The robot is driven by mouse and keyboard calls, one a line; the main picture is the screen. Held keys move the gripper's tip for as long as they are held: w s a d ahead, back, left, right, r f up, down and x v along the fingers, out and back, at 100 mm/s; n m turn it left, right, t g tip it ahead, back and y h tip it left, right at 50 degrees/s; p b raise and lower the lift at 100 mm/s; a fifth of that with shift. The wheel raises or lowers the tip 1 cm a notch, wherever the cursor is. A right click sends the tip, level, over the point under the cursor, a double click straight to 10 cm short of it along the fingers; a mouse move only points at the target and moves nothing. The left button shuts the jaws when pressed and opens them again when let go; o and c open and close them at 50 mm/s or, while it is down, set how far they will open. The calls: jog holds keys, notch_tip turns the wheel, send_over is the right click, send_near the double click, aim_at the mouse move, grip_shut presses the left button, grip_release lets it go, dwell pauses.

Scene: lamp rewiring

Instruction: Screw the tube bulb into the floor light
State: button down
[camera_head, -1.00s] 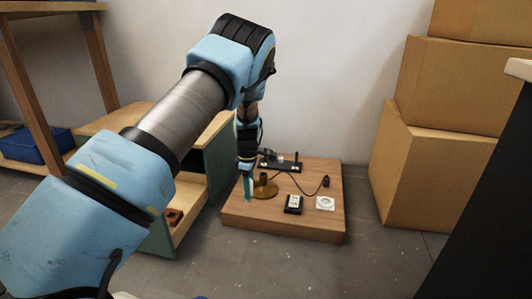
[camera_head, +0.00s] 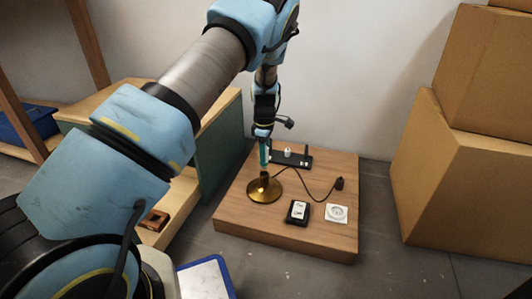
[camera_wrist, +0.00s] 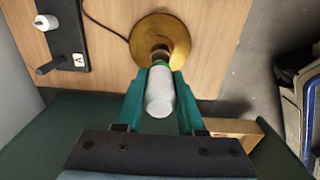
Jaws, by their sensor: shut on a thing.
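The tube bulb (camera_wrist: 159,92) is white, and my gripper (camera_wrist: 158,84) is shut on it with teal fingers either side. The floor light (camera_wrist: 178,32) has a round brass base and a dark upright socket, and stands on a wooden board. In the head view the floor light (camera_head: 264,192) is directly below my gripper (camera_head: 265,160), which points down. The bulb's lower end lines up with the socket in the wrist view. I cannot tell whether it touches or sits in the socket. The fingers mostly hide the bulb in the head view.
A black rack (camera_head: 305,162) with a white piece and a dark peg stands behind the light. A cord runs right to a dark plug (camera_head: 339,183). A black box (camera_head: 298,211) and white outlet (camera_head: 336,213) lie on the board (camera_head: 235,212). Cardboard boxes (camera_head: 465,170) stand right.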

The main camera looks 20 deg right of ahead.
jog(key=shift+f+b, duration=1.1)
jog(key=shift+f, duration=0.9)
jog(key=shift+p, duration=0.5)
jog(key=shift+f, duration=0.1)
jog(key=c, duration=1.1)
grip_release()
grip_shut()
jog(key=m+p, duration=0.2)
jog(key=m, duration=0.1)
jog(key=shift+r, duration=0.2)
jog(key=m+p, duration=0.1)
jog(key=m, duration=0.2)
jog(key=shift+f+m, duration=0.1)
jog(key=shift+m, duration=0.2)
jog(key=shift+s+f+m, duration=0.1)
jog(key=shift+f+m, duration=0.05)
jog(key=shift+m, duration=0.55)
